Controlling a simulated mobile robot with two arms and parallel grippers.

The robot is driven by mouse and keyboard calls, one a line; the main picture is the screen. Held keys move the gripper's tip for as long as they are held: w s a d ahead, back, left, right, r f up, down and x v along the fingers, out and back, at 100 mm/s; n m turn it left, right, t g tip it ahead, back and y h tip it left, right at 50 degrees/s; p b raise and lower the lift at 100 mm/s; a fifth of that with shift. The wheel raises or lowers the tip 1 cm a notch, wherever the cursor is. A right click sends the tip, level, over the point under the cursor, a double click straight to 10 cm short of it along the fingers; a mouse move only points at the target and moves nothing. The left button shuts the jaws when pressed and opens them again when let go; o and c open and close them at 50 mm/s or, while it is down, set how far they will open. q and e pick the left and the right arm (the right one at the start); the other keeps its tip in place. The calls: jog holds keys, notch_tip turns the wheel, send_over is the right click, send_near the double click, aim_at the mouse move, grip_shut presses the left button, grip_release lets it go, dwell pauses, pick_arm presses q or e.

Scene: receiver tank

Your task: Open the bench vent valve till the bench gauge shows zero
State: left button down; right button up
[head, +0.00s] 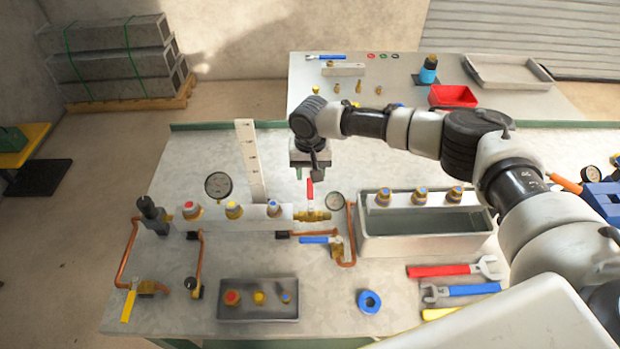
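A brass valve (313,216) with an upright red lever (310,189) sits at the right end of the pale block on the bench. A second brass valve with a blue lever (315,240) lying level is just in front of it. The picture does not label which is the bench vent valve. A small round gauge (335,201) stands beside the red-lever valve, and a larger gauge (218,185) is to the left. Their readings are too small to tell. My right gripper (311,173) points down above the red lever; its fingertips are unclear. My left gripper is out of view.
A grey water trough (425,244) with capped fittings stands right of the valves. Copper pipes and a yellow-lever valve (146,287) are at left. A tray of caps (258,314), a blue ring (369,301) and wrenches (455,270) lie in front.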

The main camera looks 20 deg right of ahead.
aim_at(310, 186)
jog(key=shift+f, duration=2.25)
jog(key=shift+c, duration=0.2)
grip_shut()
